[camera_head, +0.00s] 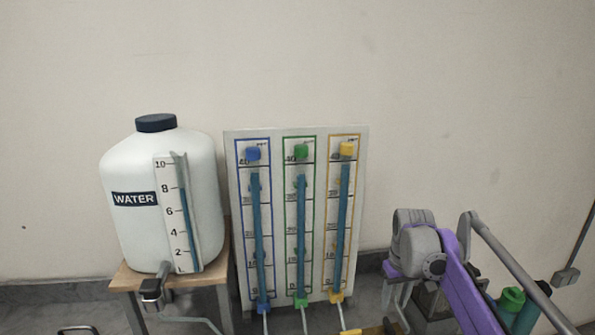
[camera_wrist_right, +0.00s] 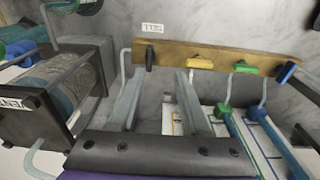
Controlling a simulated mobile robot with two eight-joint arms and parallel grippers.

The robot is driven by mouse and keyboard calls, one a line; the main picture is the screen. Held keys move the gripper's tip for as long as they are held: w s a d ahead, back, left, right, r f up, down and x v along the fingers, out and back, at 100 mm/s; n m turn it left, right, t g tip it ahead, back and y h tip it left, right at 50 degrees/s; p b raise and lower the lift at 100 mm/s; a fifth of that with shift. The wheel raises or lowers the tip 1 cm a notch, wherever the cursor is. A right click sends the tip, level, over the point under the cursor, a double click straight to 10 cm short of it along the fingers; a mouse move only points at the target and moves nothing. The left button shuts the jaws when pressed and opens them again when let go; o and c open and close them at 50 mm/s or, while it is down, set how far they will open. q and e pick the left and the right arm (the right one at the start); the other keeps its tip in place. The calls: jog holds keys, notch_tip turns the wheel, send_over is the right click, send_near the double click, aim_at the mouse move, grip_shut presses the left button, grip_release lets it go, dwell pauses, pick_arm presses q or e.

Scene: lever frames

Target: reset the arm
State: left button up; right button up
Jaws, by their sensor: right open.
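My right gripper (camera_wrist_right: 160,72) is open, with two grey fingers apart and nothing seen between them. In the right wrist view its fingertips are near a wooden bar (camera_wrist_right: 222,60). The bar carries a black lever handle (camera_wrist_right: 149,58), a yellow one (camera_wrist_right: 200,63), a green one (camera_wrist_right: 245,67) and a blue one (camera_wrist_right: 285,72). The black handle is just beyond the fingertips; I cannot tell if they touch. In the head view my purple and grey right arm comes in at the lower right; its fingertips are not clear. My left gripper is not in view.
A white water tank (camera_head: 125,225) with a scale stands on a wooden stand (camera_head: 135,277). A gauge board (camera_head: 360,150) with blue, green and yellow columns leans by the wall. In the wrist view, a dark-framed machine (camera_wrist_right: 50,105) with a cylinder is at left.

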jog(key=s+a+f+t, duration=0.1)
jog(key=s+a+f, duration=0.1)
jog(key=s, duration=0.7)
jog(key=s+a+f+m+t, duration=0.1)
jog(key=s+a+f+t, duration=0.1)
jog(key=s+f, duration=0.3)
jog(key=s+a+f+t, duration=0.1)
jog(key=s+a+f, duration=0.2)
jog(key=s, duration=0.9)
jog(key=shift+s+f+t, duration=0.3)
jog(key=shift+f+t, duration=0.1)
jog(key=shift+f, duration=0.2)
jog(key=shift+s+a+f, duration=0.15)
jog(key=shift+s+f, duration=0.15)
jog(key=shift+f, duration=0.05)
